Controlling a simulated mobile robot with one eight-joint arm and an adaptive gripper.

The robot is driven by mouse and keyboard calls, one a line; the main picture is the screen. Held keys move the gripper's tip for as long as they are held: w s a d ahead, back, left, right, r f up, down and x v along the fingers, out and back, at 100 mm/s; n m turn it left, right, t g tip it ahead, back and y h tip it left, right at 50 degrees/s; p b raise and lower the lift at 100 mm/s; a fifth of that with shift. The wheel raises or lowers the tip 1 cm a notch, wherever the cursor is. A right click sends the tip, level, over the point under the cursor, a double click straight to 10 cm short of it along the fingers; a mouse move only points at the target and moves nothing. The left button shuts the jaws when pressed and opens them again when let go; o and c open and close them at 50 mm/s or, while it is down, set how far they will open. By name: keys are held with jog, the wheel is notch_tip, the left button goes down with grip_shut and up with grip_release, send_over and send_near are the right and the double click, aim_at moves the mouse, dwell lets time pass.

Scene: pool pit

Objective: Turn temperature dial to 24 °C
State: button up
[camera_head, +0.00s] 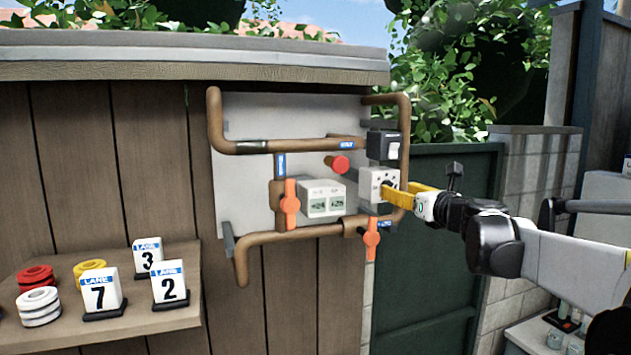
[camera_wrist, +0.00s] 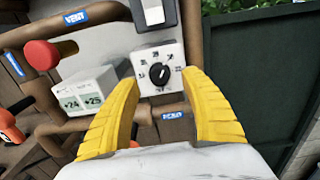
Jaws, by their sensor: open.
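The temperature dial (camera_wrist: 160,75) is a black round knob with a white pointer mark on a pale square box with markings around it. In the wrist view it sits between and just beyond the tips of my yellow gripper (camera_wrist: 166,84), which is open and empty. In the head view the dial box (camera_head: 377,182) is on the right of the wall panel, and my gripper (camera_head: 400,192) is right in front of it, partly hiding the dial. A white display box (camera_wrist: 92,92) left of the dial shows +24 and +25; it also shows in the head view (camera_head: 322,199).
Brown pipes (camera_head: 265,146) frame the panel. A red knob (camera_head: 341,165), orange valve handles (camera_head: 290,204) and a black box with a white switch (camera_head: 383,146) surround the dial. A shelf (camera_head: 140,310) with lane markers and rings is at lower left.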

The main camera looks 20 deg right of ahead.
jog(key=w+p, duration=0.1)
jog(key=w, duration=0.3)
jog(key=shift+a, duration=0.1)
grip_shut()
